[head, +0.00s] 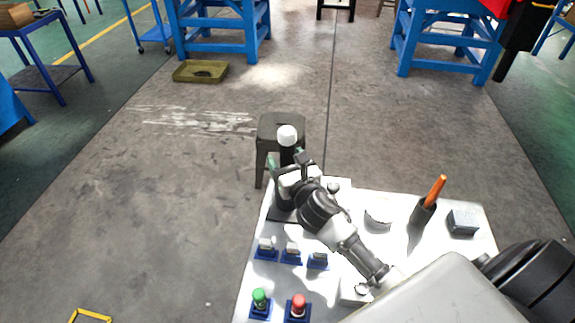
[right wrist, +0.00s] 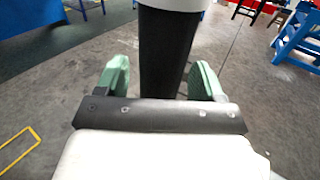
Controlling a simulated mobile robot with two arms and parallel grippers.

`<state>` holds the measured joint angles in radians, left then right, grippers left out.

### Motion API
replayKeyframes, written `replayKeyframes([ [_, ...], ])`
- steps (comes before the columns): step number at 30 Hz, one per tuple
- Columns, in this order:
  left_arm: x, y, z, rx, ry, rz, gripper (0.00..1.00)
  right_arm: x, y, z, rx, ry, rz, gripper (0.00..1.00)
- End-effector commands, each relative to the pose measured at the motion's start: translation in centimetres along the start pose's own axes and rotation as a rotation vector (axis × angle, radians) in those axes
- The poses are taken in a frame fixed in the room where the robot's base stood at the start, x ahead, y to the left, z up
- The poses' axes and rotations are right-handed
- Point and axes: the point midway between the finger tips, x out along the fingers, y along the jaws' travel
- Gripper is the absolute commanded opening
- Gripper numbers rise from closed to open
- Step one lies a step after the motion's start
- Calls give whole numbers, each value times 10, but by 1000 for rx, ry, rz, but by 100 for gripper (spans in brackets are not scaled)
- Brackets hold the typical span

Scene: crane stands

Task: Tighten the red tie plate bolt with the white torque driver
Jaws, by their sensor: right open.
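The white torque driver (head: 287,135) stands upright at the far left corner of the white table, with a white cap and a dark body. In the right wrist view its dark body (right wrist: 168,50) rises between my fingers, with a white part at the top edge. My right gripper (head: 286,161) is open around the driver, one green finger on each side. In the right wrist view the gripper (right wrist: 162,80) shows gaps beside the body. The red bolt (head: 298,302) stands in a blue base at the table's near left. My left gripper is not in view.
A green bolt (head: 260,298) in a blue base stands left of the red one. Several blue-based grey pieces sit behind them. An orange-handled tool (head: 435,190) stands in a dark holder at right, near a dark block (head: 462,222). A stool (head: 269,130) stands beyond the table.

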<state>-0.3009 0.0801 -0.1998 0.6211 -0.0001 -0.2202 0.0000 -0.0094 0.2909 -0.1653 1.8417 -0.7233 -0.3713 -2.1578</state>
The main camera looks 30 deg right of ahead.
Motion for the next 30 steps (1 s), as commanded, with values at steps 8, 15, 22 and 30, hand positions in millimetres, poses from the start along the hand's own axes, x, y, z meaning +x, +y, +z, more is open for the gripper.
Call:
replayKeyframes([
  [8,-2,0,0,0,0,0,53,15,0,-1,0,1,1,68],
  [15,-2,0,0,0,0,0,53,14,0,-1,0,1,1,48],
  [22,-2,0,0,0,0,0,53,14,0,-1,0,1,1,13],
  [30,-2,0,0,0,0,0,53,15,0,2,0,-5,2,0],
])
